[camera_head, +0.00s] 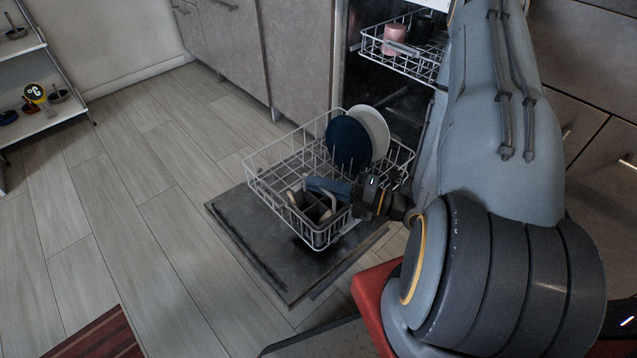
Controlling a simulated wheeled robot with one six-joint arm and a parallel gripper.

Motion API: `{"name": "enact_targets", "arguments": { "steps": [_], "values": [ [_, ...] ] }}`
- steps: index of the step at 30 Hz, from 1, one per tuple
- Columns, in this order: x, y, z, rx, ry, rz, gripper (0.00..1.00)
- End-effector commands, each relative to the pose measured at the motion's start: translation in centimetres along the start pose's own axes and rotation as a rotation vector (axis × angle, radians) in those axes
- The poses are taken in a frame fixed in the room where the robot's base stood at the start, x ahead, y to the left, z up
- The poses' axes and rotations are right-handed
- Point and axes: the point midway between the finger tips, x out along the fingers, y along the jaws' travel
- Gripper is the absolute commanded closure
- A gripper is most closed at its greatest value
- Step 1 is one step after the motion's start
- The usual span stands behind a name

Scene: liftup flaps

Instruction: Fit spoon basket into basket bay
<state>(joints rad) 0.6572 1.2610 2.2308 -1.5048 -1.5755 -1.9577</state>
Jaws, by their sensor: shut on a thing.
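The spoon basket (313,211) is a small dark container with pale beige parts. It is in the front corner of the lower dishwasher rack (262,184), inside the wire walls or just above the rack floor; I cannot tell which. My gripper (327,187) reaches in from the right, over the rack's right side, and is shut on the spoon basket at its top, near a pale handle loop. My fingers and wrist hide part of the basket. The basket bay cannot be made out separately from the rack wires around the basket.
A dark blue plate (348,143) and a white plate (374,132) stand at the back of the lower rack. The open dishwasher door (262,250) lies beneath it. The upper rack (403,62) holds a pink cup (394,38). A shelf (40,118) stands far left, with clear floor between.

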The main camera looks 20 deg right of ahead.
Motion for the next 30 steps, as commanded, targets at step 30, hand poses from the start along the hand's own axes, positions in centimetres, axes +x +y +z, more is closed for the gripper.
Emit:
{"name": "enact_targets", "arguments": {
  "steps": [30],
  "values": [
    [-3.9, -0.3, 0.1, 0.0, -0.005, 0.0, 0.7]
  ]
}}
